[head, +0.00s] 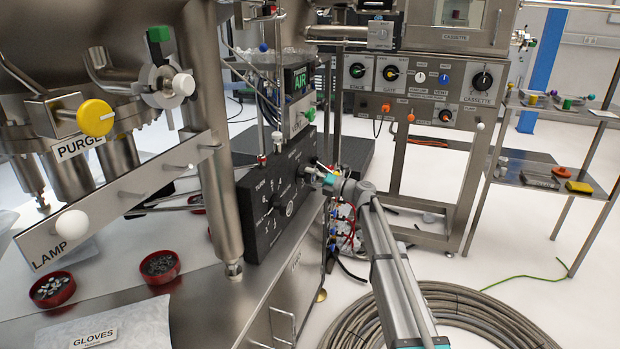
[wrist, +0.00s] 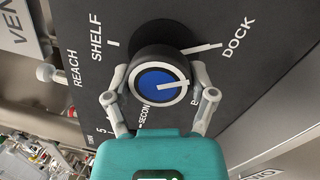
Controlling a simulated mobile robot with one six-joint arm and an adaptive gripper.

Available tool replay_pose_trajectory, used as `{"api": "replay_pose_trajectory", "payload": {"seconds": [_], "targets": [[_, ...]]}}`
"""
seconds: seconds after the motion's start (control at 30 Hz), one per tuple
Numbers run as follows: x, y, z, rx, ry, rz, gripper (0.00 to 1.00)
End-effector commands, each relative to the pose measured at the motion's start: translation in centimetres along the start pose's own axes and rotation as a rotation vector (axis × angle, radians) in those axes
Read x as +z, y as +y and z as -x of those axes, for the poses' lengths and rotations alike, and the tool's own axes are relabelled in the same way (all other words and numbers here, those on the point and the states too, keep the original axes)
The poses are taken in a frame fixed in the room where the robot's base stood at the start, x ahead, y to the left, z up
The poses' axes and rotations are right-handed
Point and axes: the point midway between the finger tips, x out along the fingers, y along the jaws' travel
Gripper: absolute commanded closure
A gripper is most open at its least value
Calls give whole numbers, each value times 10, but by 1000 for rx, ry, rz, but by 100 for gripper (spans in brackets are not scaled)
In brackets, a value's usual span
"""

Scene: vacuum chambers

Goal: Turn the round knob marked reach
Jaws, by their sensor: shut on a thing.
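The round knob (wrist: 157,83) sits on a black panel, with a dark body, a blue face, a white ring and a white pointer line. The word REACH (wrist: 75,68) is printed on its left, with SHELF and DOCK around it. The pointer line runs toward the right of the wrist view. My gripper (wrist: 160,88) is shut on the knob, one finger on each side. In the head view my gripper (head: 322,178) is at the right part of the black panel (head: 252,222), where it hides most of the knob.
A larger dial (head: 278,200) is on the same panel, left of my gripper. A steel column (head: 213,130) stands farther left. A white ball handle (wrist: 46,73) shows beside the panel in the wrist view. Coiled hoses (head: 480,318) lie on the floor at right.

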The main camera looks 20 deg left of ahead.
Motion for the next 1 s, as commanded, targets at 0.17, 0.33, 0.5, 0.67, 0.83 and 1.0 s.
{"api": "replay_pose_trajectory", "payload": {"seconds": [0.17, 0.33, 0.5, 0.67, 0.83, 1.0], "targets": [[-1, 0, -1, -4, -3, -45, 75], [-1, 0, -1, -5, -3, -58, 75], [-1, 0, -1, -5, -3, -57, 75], [-1, 0, -1, -5, -3, -56, 17], [-1, 0, 0, -5, -4, -56, 0], [0, 0, 0, -5, -4, -56, 0]]}}
